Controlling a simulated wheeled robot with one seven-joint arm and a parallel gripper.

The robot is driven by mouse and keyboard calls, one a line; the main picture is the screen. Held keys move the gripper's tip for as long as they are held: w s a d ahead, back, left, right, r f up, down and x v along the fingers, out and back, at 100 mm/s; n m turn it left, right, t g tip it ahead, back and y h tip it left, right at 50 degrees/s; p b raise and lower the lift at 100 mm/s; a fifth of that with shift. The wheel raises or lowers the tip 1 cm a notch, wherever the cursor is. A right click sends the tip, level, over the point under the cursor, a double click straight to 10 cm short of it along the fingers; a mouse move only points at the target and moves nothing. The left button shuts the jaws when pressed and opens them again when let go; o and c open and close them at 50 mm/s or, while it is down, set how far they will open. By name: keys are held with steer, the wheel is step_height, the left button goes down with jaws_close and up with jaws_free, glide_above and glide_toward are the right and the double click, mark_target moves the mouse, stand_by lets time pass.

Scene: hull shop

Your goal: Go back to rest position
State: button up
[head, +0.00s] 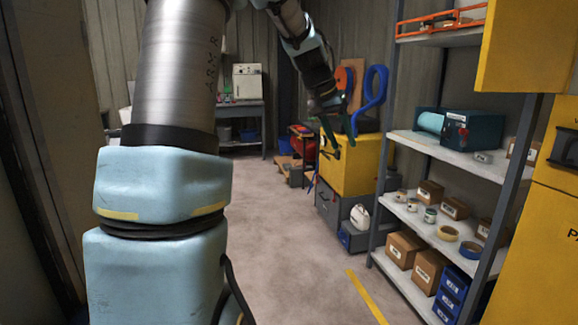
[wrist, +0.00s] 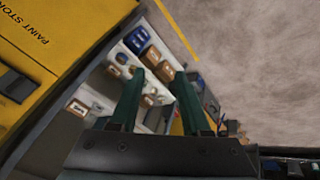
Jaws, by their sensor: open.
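My gripper (head: 336,150) hangs at the end of my raised arm, right of centre in the head view. Its two dark green fingers are apart with nothing between them. In the wrist view my gripper (wrist: 157,85) also shows open and empty, with shelves behind it. In the head view the fingers appear in front of a yellow cabinet (head: 358,170); I cannot tell the distance between them.
A shelf rack (head: 455,165) with boxes, tape rolls and jars stands on the right. A yellow paint storage cabinet (head: 560,190) is at the far right edge. A bench (head: 240,104) stands at the back. The floor (head: 285,260) between is clear.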

steer(key=s+a+f+n+y, duration=0.4)
steer(key=s+a+f, duration=1.2)
steer(key=s+a, duration=0.4)
steer(key=shift+s+f+g+y, duration=0.2)
steer(key=shift+s+g+y, duration=0.1)
steer(key=shift+s, duration=0.15)
